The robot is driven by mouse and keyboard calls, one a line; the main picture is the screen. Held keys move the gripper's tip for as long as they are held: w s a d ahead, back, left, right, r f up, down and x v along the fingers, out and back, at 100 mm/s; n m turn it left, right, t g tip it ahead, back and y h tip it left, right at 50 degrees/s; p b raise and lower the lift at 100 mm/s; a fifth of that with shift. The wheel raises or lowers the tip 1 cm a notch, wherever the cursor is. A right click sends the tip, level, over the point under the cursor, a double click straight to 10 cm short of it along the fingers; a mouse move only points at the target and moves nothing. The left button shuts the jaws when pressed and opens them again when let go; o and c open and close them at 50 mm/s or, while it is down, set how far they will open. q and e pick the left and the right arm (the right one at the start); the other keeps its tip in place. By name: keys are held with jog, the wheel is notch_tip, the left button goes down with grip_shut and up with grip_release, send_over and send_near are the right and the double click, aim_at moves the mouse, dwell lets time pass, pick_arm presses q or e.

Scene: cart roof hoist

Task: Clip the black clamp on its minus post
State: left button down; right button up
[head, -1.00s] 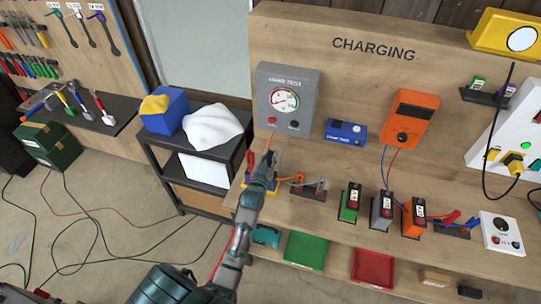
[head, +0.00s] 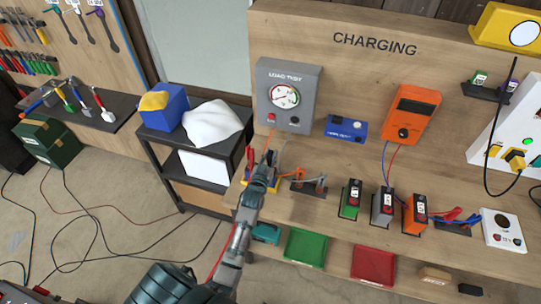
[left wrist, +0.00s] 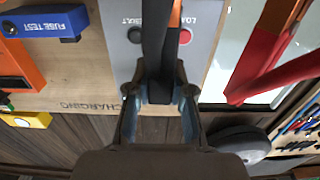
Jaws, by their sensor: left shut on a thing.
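My left gripper (head: 271,160) is at the left end of the bench, below the load test meter (head: 287,95). In the left wrist view it (left wrist: 160,92) is shut on the black clamp (left wrist: 157,45), whose dark handle runs up between the fingers. The black clamp's jaws are out of that view. A red clamp (head: 250,158) stands just left of the gripper; it also shows at the right of the left wrist view (left wrist: 270,60). The minus post is hidden behind my gripper, so I cannot tell whether the clamp touches it. My right gripper is out of view.
A rack with orange-handled clamps (head: 320,184) is right of my gripper. Green (head: 350,200), grey (head: 381,208) and orange (head: 414,215) packs stand farther right. A blue fuse tester (head: 346,128) is on the backboard. Thin cables hang from the meter near my gripper.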

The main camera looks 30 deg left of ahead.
pick_arm(q)
jog(key=shift+f, duration=0.2)
jog(key=c, duration=0.9)
grip_release()
jog(key=shift+c, duration=0.2)
jog(key=v, duration=1.2)
jog(key=shift+f, duration=0.1)
